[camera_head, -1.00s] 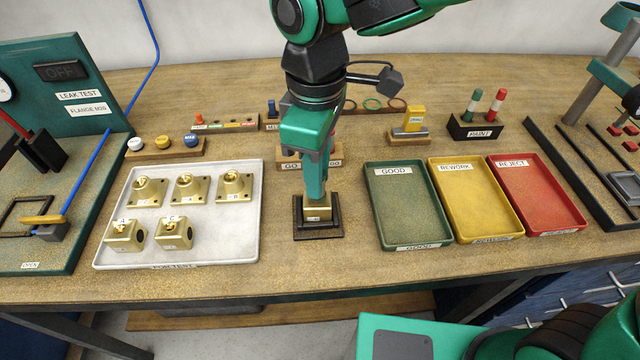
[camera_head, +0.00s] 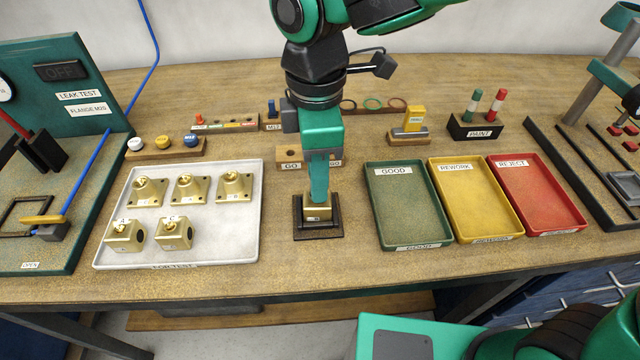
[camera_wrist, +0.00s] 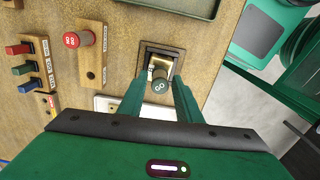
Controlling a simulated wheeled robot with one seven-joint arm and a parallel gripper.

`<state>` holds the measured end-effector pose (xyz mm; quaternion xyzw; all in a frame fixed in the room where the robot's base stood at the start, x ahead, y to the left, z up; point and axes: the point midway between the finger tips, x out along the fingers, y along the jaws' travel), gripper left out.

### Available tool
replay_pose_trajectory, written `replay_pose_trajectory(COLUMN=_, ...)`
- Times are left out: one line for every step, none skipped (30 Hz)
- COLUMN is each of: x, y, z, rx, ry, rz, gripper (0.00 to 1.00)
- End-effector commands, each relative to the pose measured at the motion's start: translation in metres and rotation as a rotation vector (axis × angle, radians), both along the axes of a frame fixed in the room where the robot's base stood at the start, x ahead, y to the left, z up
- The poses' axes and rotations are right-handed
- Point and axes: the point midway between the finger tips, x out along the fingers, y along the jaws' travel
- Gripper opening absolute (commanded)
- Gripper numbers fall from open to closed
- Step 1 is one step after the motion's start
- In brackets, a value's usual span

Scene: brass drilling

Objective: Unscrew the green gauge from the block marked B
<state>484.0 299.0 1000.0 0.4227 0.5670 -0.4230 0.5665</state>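The brass block marked B (camera_head: 318,213) sits in a black square fixture (camera_head: 318,235) at the middle of the bench. Its label is small in the head view. The green gauge (camera_wrist: 160,85) shows in the wrist view as a dark green round knob with white lettering, above the block. My gripper (camera_wrist: 161,82) points down over the block, with one finger on each side of the knob. Narrow gaps seem to show between fingers and knob, so it looks open. In the head view the gripper (camera_head: 319,195) hides the gauge.
A gauge rack (camera_head: 291,158) marked GO stands behind the fixture; a red gauge (camera_wrist: 72,40) is in it. A pale tray (camera_head: 225,255) of brass parts lies left. Green (camera_head: 372,205), yellow (camera_head: 436,200) and red (camera_head: 574,205) trays lie right.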

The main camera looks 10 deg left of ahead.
Motion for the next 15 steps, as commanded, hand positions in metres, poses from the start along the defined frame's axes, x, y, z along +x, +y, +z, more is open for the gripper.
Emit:
replay_pose_trajectory(x=0.0000, y=0.0000, z=0.0000, rx=0.000, ry=0.000, rz=-0.007, gripper=0.31)
replay_pose_trajectory(x=0.0000, y=0.0000, z=0.0000, rx=0.000, ry=0.000, rz=-0.019, gripper=0.31)
replay_pose_trajectory(x=0.0000, y=0.0000, z=0.0000, rx=0.000, ry=0.000, rz=-0.045, gripper=0.31)
replay_pose_trajectory(x=0.0000, y=0.0000, z=0.0000, rx=0.000, ry=0.000, rz=-0.072, gripper=0.31)
replay_pose_trajectory(x=0.0000, y=0.0000, z=-0.0001, rx=0.000, ry=0.000, rz=-0.104, gripper=0.31)
replay_pose_trajectory(x=0.0001, y=0.0000, z=-0.0001, rx=0.000, ry=0.000, rz=-0.150, gripper=0.31)
replay_pose_trajectory(x=0.0001, y=0.0000, z=0.0000, rx=0.000, ry=0.000, rz=-0.186, gripper=0.31)
replay_pose_trajectory(x=0.0000, y=0.0000, z=-0.0001, rx=0.000, ry=0.000, rz=-0.221, gripper=0.31)
replay_pose_trajectory(x=0.0000, y=0.0000, z=-0.0001, rx=0.000, ry=0.000, rz=-0.269, gripper=0.31)
replay_pose_trajectory(x=0.0000, y=0.0000, z=-0.0001, rx=0.000, ry=0.000, rz=-0.304, gripper=0.31)
replay_pose_trajectory(x=0.0000, y=0.0001, z=0.0000, rx=0.000, ry=0.000, rz=-0.339, gripper=0.31)
replay_pose_trajectory(x=0.0000, y=0.0001, z=-0.0001, rx=0.000, ry=0.000, rz=-0.387, gripper=0.31)
replay_pose_trajectory(x=0.0000, y=0.0001, z=-0.0001, rx=0.000, ry=0.000, rz=-0.422, gripper=0.31)
replay_pose_trajectory(x=0.0000, y=0.0001, z=-0.0001, rx=0.000, ry=0.000, rz=-0.457, gripper=0.31)
replay_pose_trajectory(x=0.0000, y=0.0001, z=-0.0001, rx=0.000, ry=0.000, rz=-0.503, gripper=0.31)
